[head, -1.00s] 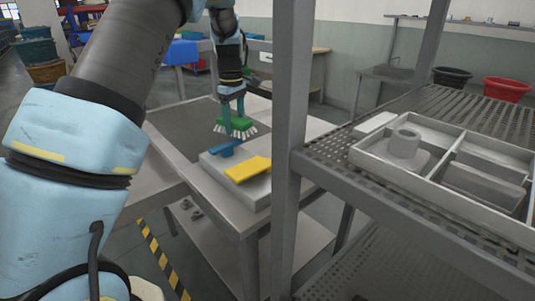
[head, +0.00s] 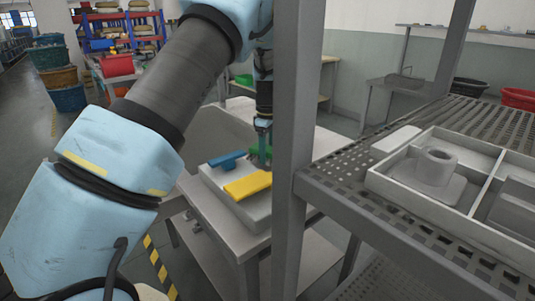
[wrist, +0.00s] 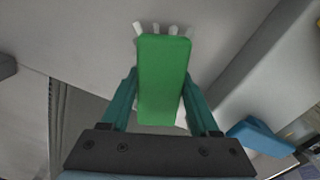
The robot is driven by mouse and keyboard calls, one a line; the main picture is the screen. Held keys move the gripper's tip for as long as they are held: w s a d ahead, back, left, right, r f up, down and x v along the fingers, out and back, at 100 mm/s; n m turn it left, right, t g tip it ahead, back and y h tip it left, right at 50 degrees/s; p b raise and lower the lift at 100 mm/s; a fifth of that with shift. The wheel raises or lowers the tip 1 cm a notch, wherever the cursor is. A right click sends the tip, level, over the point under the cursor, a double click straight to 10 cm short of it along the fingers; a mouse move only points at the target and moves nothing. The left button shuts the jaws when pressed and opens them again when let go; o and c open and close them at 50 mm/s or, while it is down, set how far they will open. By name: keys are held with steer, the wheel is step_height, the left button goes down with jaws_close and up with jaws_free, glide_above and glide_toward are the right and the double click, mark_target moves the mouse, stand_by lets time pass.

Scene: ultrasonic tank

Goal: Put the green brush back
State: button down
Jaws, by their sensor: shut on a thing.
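The green brush (wrist: 164,82) is between the fingers of my gripper (wrist: 160,98) in the wrist view, with white bristle tips showing past its far end. In the head view, the green brush (head: 254,151) shows only in part, behind my gripper (head: 262,146) and close to the grey post. It is beside the blue piece (head: 224,161) and behind the yellow piece (head: 248,185), over or at the back of a pale grey block (head: 246,208). I cannot tell whether the brush touches the block.
The block stands on a grey metal table (head: 208,210). An upright grey post (head: 291,120) stands close to my gripper's right. A perforated shelf (head: 335,185) on the right bears a divided tray (head: 400,198) with a grey part (head: 434,172). The blue piece also shows in the wrist view (wrist: 258,137).

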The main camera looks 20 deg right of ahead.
steer(key=shift+f, duration=0.55)
steer(key=shift+f, duration=0.15)
steer(key=shift+c, duration=0.6)
jaws_free()
